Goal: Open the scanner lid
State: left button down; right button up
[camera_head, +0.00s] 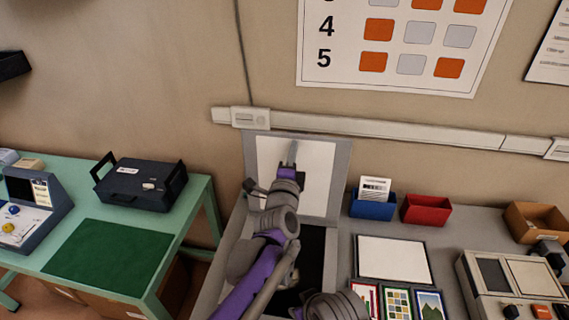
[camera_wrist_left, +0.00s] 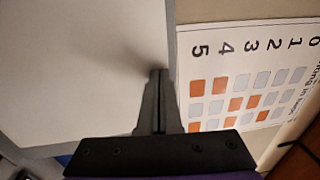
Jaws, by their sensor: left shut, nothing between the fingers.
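The scanner (camera_head: 232,235) has a grey body with a dark bed, partly hidden behind my left arm. Its lid (camera_head: 325,170) stands raised, close to upright near the wall, with its white inner panel facing me. My left gripper (camera_head: 293,152) is in front of the lid's white panel, its fingers shut and empty and pointing up. In the left wrist view the lid (camera_wrist_left: 80,65) fills the left side, and the shut fingertips (camera_wrist_left: 158,75) are near its grey edge. I cannot tell whether they touch it. My right gripper is not in view.
A blue bin (camera_head: 373,209) and a red bin (camera_head: 427,212) stand right of the scanner, with a white board (camera_head: 394,258) and small pictures in front. A green table (camera_head: 190,215) at left holds a dark case (camera_head: 140,185). A rail (camera_head: 400,132) runs along the wall.

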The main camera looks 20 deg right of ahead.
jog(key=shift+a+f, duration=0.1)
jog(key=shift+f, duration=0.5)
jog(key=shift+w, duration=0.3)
pick_arm(q)
jog(key=shift+w+d+r, duration=0.25)
jog(key=shift+w+r, duration=0.05)
jog(key=shift+w, duration=0.15)
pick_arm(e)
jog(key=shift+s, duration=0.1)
